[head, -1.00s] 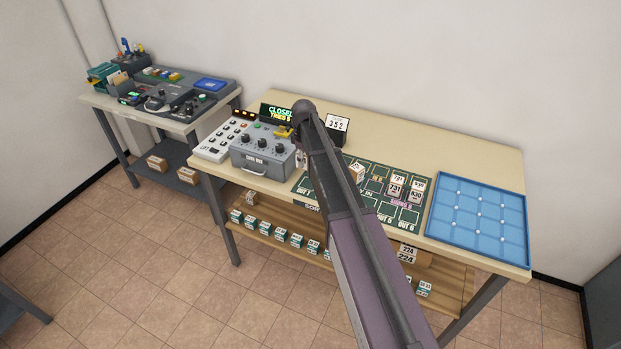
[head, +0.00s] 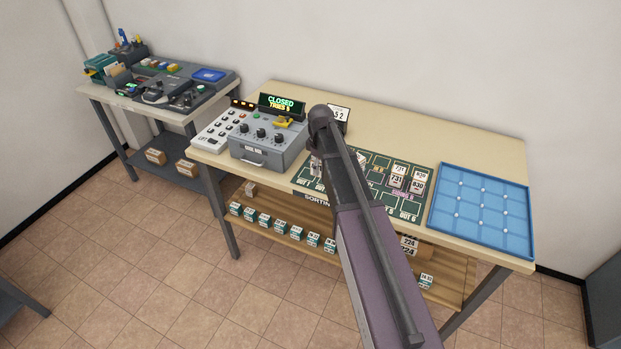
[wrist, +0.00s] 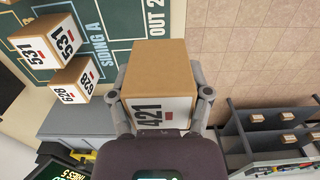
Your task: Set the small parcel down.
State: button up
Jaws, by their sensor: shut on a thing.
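My gripper (wrist: 161,94) is shut on the small parcel (wrist: 158,65), a brown box with a white face marked 421, in the wrist view. A finger presses each side of it. The wrist view shows the green sorting mat (wrist: 112,20) with "OUT 2" and "SIDING A" printing, and parcels 531 (wrist: 46,47) and 628 (wrist: 73,78) to the left. In the head view my arm hides much of the mat's middle and the held parcel. I cannot tell whether the parcel touches a surface.
On the bench in the head view, a grey code box (head: 262,145) stands left and a blue divided tray (head: 482,212) right. Parcels 731 (head: 397,178) and 830 (head: 417,183) stand on the mat. A lower shelf (head: 312,257) holds several small boxes.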

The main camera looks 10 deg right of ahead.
jog(key=s+d+f+b, duration=0.1)
jog(key=s+d+f, duration=0.1)
jog(key=s, duration=0.6)
jog(key=shift+d+f+b, duration=0.15)
jog(key=shift+d+b, duration=0.2)
jog(key=shift+w, duration=0.1)
jog(key=w+a, duration=0.1)
jog(key=w, duration=0.3)
jog(key=w+a+f+b, duration=0.1)
jog(key=w+a, duration=0.1)
jog(key=w, duration=0.3)
jog(key=w+a, duration=0.1)
jog(key=w, duration=0.4)
jog(key=shift+a+f, duration=0.2)
jog(key=shift+w, duration=0.1)
jog(key=shift+w+a, duration=0.1)
jog(key=shift+w, duration=0.15)
jog(key=shift+w+a+f+b, duration=0.1)
jog(key=shift+w+f+b, duration=0.15)
jog(key=shift+f+b, duration=1.55)
jog(key=shift+b, duration=0.2)
jog(key=shift+f, duration=0.1)
